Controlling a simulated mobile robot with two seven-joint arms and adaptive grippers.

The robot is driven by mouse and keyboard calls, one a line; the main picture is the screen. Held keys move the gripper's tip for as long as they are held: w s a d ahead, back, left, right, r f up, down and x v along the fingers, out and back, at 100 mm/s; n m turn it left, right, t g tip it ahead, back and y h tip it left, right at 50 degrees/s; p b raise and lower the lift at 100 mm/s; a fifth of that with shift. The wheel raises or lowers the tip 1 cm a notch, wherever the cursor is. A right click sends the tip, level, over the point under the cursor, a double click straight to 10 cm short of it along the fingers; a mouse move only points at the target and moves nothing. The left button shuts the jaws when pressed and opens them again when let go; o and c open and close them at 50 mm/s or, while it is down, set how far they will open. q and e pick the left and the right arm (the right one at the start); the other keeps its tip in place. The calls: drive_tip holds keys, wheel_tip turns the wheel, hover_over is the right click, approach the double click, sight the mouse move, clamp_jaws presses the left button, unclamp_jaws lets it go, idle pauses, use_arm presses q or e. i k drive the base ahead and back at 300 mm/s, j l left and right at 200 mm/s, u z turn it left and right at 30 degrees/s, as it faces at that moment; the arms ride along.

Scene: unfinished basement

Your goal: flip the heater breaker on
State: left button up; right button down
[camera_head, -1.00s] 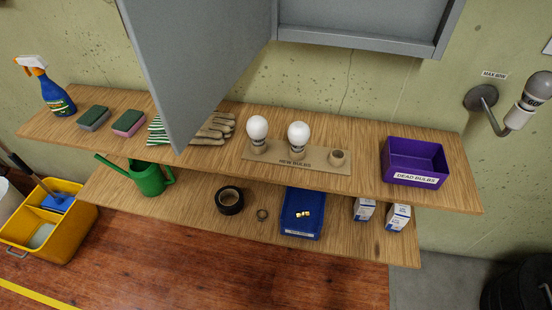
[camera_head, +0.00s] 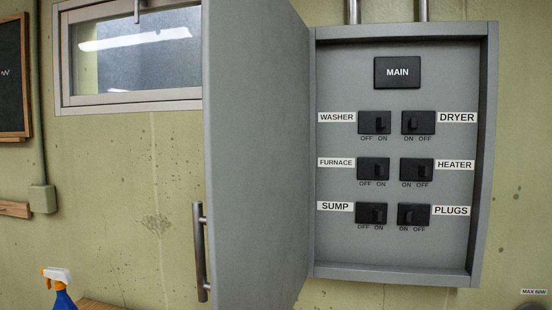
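The heater breaker (camera_head: 416,172) is a black switch in the right column, middle row, of the open grey breaker box. The white HEATER label (camera_head: 455,165) is to its right. Below it, ON is printed on the left and OFF on the right. Its small black lever appears to sit toward the right, the OFF side. The box door (camera_head: 255,150) stands open to the left, with a vertical bar handle (camera_head: 200,252). Neither gripper is in view.
The dryer breaker (camera_head: 418,122) is directly above and the plugs breaker (camera_head: 414,215) directly below. The washer (camera_head: 374,122), furnace (camera_head: 373,169) and sump (camera_head: 371,213) breakers form the left column. A MAIN block (camera_head: 397,72) is on top. A spray bottle (camera_head: 59,290) stands low at left.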

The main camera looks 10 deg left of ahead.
sight(423, 170)
drive_tip(key=j+z, duration=0.15)
drive_tip(key=j, duration=0.3)
drive_tip(key=k+j+z, duration=0.15)
drive_tip(key=j, duration=0.25)
drive_tip(key=k+j+z, duration=0.2)
drive_tip(key=j, duration=0.2)
drive_tip(key=i, duration=0.1)
